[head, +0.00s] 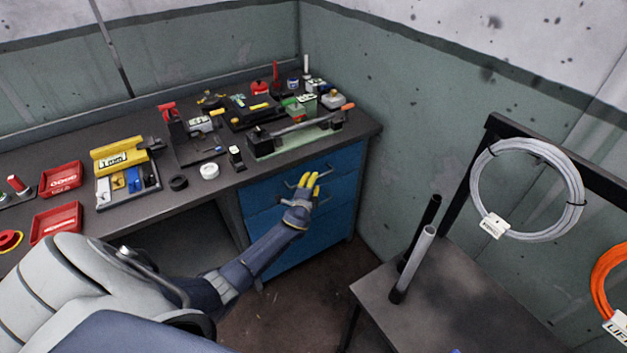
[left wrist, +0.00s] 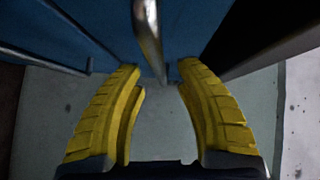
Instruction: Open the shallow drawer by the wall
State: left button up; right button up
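The blue shallow top drawer (head: 347,160) sits under the bench at its right end, close to the concrete wall, and looks closed. Its metal bar handle (head: 327,169) is partly hidden behind my yellow fingers. My left gripper (head: 311,181) is in front of this drawer at the handle. In the left wrist view, the fingers of my left gripper (left wrist: 160,70) are spread open. A metal handle bar (left wrist: 149,35) reaches into the space between their tips, and I see no clear contact. My right gripper is not in view.
A deeper blue drawer (head: 285,242) is below. The bench top (head: 120,209) carries red trays (head: 57,221), a yellow-topped organizer (head: 121,160) and several tools. A dark side table (head: 455,300) with upright tubes stands at the right. Floor shows between it and the drawers.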

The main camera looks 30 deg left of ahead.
pick_arm(q)
jog(key=shift+x, duration=1.05)
grip_shut()
jog(key=shift+a, duration=0.1)
